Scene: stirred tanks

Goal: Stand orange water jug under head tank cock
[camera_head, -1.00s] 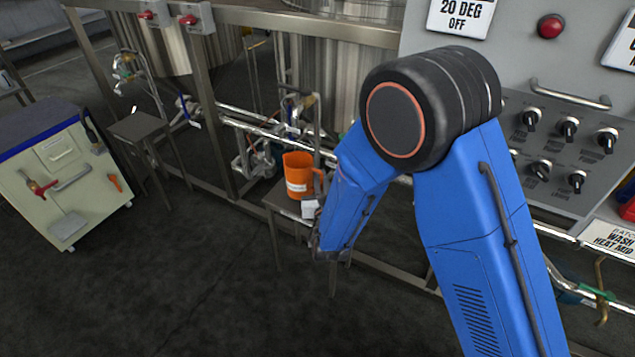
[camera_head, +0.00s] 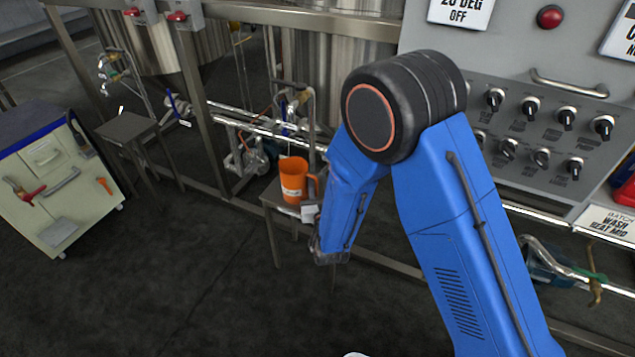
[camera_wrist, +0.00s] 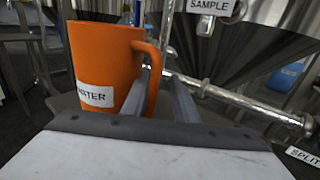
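The orange water jug (camera_head: 294,178) stands upright on a small grey stand (camera_head: 270,192) below the tanks. In the wrist view the jug (camera_wrist: 100,65) is at the left, its "WATER" label facing me and its handle (camera_wrist: 152,75) towards my gripper. My gripper (camera_wrist: 168,75) has its two fingers apart, with the left finger overlapping the handle and the right finger to its right. I cannot tell whether the fingers touch the handle. In the head view my arm hides most of my gripper. I cannot tell which cock is the head tank's.
An empty stool (camera_head: 125,128) stands left of the jug. A tool cabinet (camera_head: 60,180) is at the far left. Metal pipes and frame legs run behind the jug. A control panel (camera_head: 545,125) is at the right. The dark floor in front is clear.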

